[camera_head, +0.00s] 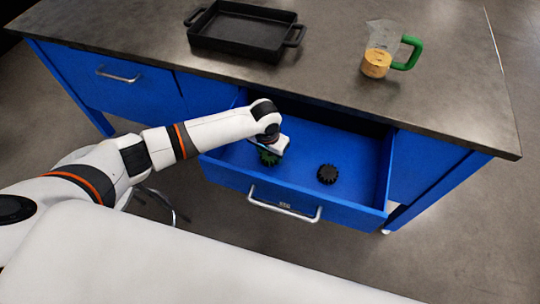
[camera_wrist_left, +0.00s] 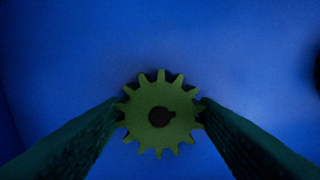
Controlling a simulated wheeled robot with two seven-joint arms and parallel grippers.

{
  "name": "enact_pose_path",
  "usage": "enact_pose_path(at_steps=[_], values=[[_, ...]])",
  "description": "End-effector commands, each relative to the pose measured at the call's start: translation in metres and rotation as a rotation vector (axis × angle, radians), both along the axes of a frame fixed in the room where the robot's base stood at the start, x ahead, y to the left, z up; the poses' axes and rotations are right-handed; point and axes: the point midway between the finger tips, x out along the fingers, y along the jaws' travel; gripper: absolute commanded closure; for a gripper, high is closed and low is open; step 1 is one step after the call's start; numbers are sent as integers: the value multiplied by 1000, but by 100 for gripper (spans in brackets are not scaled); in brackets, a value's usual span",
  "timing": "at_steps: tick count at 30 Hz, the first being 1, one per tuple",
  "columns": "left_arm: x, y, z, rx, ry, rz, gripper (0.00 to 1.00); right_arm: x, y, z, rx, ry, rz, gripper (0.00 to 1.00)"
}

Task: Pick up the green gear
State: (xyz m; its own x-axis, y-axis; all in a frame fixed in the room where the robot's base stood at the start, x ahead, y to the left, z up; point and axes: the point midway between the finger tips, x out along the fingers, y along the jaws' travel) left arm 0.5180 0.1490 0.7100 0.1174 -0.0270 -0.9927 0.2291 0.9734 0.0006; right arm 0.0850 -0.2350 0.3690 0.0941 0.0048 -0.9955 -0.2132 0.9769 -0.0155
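The green gear (camera_head: 268,158) is in the left part of the open blue drawer, partly hidden by my left gripper (camera_head: 271,150), which reaches down over it. In the left wrist view the green gear (camera_wrist_left: 160,118) lies flat to the camera, with a dark hole in its middle. The fingers of my left gripper (camera_wrist_left: 160,110) are at its left and right edges and appear to touch its teeth. I cannot tell whether the gear is off the drawer floor. My right gripper is not in view.
A black gear (camera_head: 327,174) lies to the right in the drawer (camera_head: 290,200). The drawer walls stand around my gripper. On the counter (camera_head: 330,75) are a black tray (camera_head: 243,50) and a clear jug (camera_head: 380,55) with a green handle.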

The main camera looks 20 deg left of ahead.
Motion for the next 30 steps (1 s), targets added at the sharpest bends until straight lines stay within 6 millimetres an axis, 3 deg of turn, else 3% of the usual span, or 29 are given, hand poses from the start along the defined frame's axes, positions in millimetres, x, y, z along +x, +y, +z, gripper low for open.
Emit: enact_pose_path(at_steps=[1,7,8,17,30], values=[[0,0,0,0,0,0,54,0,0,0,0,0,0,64],[0,0,0,0,0,0,87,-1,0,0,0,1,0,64],[0,0,0,0,0,0,88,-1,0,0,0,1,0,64],[1,0,9,-1,-2,0,88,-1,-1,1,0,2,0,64],[1,0,89,-1,-2,0,88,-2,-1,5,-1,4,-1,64]])
